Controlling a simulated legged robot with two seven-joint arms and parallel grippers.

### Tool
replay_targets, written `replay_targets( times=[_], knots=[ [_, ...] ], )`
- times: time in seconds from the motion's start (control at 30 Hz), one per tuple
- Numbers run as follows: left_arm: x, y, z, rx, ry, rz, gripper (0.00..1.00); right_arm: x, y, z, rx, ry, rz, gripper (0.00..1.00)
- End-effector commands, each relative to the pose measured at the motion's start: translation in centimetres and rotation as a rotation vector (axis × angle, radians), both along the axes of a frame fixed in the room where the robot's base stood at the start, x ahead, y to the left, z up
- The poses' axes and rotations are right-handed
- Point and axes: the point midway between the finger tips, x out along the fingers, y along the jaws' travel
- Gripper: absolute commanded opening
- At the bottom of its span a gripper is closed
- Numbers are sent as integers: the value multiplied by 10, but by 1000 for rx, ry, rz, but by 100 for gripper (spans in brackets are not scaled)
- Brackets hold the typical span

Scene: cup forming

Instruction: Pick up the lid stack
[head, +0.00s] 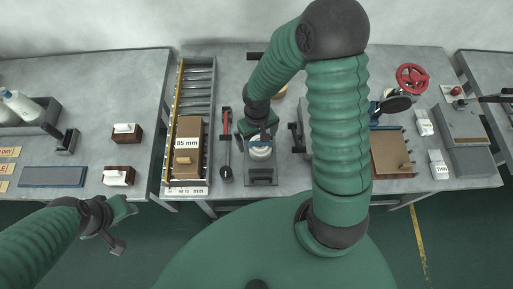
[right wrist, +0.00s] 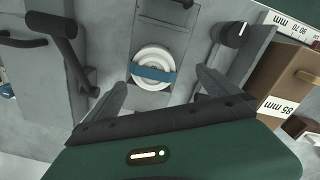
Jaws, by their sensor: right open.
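The lid stack is a round white pile with a blue band across it. It sits on a small grey stand (head: 261,180) on the table, and its white edge (head: 260,153) shows in the head view just below my right gripper (head: 262,138). In the right wrist view the lid stack (right wrist: 152,58) lies ahead of my right gripper (right wrist: 162,84), roughly centred between the open fingers. The fingers hold nothing, and I see no contact. My left gripper (head: 112,228) hangs off the table's front at the lower left; its jaw opening is unclear.
A roller rack (head: 196,80) with a brown 85 mm box (head: 188,138) stands left of the stand. A red-handled lever (head: 226,140) is between them. A dark lever post (head: 297,137) stands close on the right. A red handwheel (head: 412,78) is farther right.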

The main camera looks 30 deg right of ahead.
Motion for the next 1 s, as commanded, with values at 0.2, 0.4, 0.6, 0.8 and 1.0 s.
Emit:
replay_targets(
  times=[0.2,0.4,0.6,0.8,1.0],
  knots=[
    [0,0,-2,0,0,0,41,0,-8,-29,8,2,-3,100],
    [0,0,-2,0,0,-1,41,2,-5,-65,6,3,-3,100],
    [0,0,-2,0,0,-1,41,3,-1,-72,0,-1,-3,100],
    [0,0,-2,0,0,0,41,3,-1,-72,1,-2,-3,87],
    [0,0,-2,0,0,0,41,3,-5,-73,5,0,-4,61]
  ],
)
